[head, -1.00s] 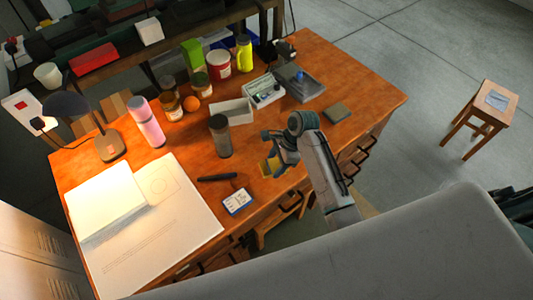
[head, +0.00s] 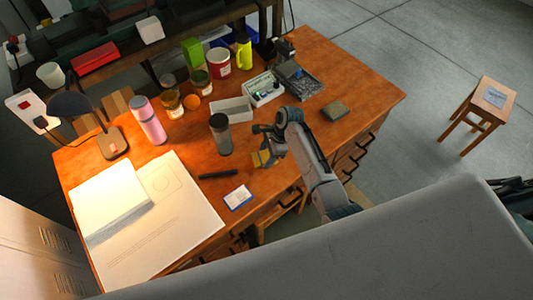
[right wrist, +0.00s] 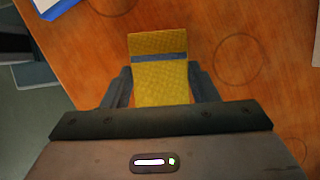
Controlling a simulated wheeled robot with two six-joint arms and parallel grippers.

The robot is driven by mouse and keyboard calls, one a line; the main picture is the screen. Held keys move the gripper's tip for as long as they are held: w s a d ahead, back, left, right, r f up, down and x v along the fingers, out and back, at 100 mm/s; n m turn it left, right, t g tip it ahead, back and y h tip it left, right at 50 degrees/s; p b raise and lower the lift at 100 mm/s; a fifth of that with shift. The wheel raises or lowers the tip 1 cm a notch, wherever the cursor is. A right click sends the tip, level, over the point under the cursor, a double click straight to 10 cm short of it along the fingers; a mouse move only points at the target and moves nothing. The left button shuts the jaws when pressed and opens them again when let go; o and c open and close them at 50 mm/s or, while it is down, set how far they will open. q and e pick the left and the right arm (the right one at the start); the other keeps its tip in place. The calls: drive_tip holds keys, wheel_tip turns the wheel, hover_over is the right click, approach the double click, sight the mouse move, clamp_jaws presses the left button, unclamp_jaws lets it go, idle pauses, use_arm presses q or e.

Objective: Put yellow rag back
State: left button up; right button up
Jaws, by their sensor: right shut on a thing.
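The yellow rag (head: 262,159) is held in my right gripper (head: 267,148), over the wooden desk near its front edge. In the right wrist view the rag (right wrist: 160,88) is a flat yellow piece with a dark grey stripe, between the two fingers of the gripper (right wrist: 160,82). The fingers are shut on it from both sides. Bare wood shows around the rag; I cannot tell how high it is above the desk. My left gripper is not in view.
On the desk (head: 365,90), a dark tumbler (head: 220,135) stands left of my gripper. A blue-and-white box (head: 238,197) and a black pen-like object (head: 218,175) lie nearby. An open pale tray (head: 232,110) is behind. Bare wood lies right of the greenish block (head: 334,111).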

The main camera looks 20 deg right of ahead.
drive_tip(key=o, duration=0.9)
drive_tip(key=shift+f, duration=0.1)
drive_tip(key=b+v, duration=0.2)
drive_tip(key=v, duration=1)
